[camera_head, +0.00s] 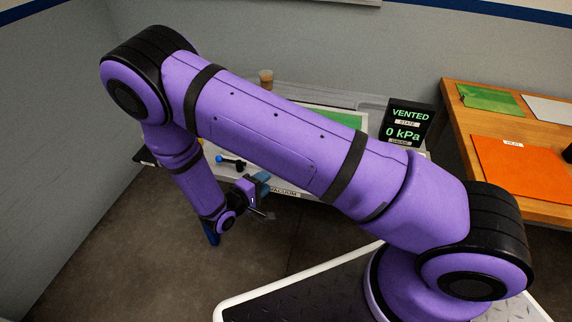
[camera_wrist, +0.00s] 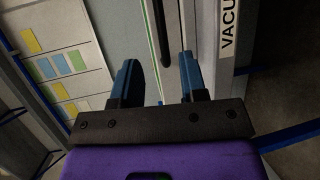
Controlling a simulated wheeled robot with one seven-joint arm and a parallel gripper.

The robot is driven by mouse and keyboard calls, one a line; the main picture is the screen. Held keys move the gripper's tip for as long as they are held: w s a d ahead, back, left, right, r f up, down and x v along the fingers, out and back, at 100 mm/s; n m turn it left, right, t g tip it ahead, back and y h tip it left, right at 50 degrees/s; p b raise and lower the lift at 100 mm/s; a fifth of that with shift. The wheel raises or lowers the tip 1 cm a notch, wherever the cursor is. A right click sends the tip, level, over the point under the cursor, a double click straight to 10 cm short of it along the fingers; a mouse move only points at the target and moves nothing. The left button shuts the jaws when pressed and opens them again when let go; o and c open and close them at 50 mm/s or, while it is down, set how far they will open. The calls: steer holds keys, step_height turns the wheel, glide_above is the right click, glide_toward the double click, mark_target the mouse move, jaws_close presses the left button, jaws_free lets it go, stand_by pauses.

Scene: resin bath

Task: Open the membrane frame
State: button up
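The pale, grey-edged frame or table surface (camera_head: 345,98) lies behind my arm in the head view, with a green area (camera_head: 340,117) on it. My arm hides much of it, and I cannot tell whether the membrane frame is shut. My gripper (camera_head: 262,187) hangs near the table's front edge, by the VACUUM label. In the wrist view my gripper (camera_wrist: 158,70) is open, its two blue fingers apart with nothing between their tips. A dark bar (camera_wrist: 157,35) shows beyond the fingertips, over a grey surface; I cannot tell what it belongs to.
A display (camera_head: 408,122) reads VENTED and 0 kPa. A wooden table (camera_head: 460,118) at the right bears an orange sheet (camera_head: 518,175) and a green sheet (camera_head: 492,100). A brown cup (camera_head: 266,79) and a blue-knobbed part (camera_head: 230,161) are on the bench. Dark floor is clear at front left.

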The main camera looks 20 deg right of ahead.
steer(key=x, duration=1)
steer(key=shift+w+d+f, duration=0.15)
steer(key=shift+w+d, duration=0.05)
steer(key=shift+d, duration=0.15)
jaws_close()
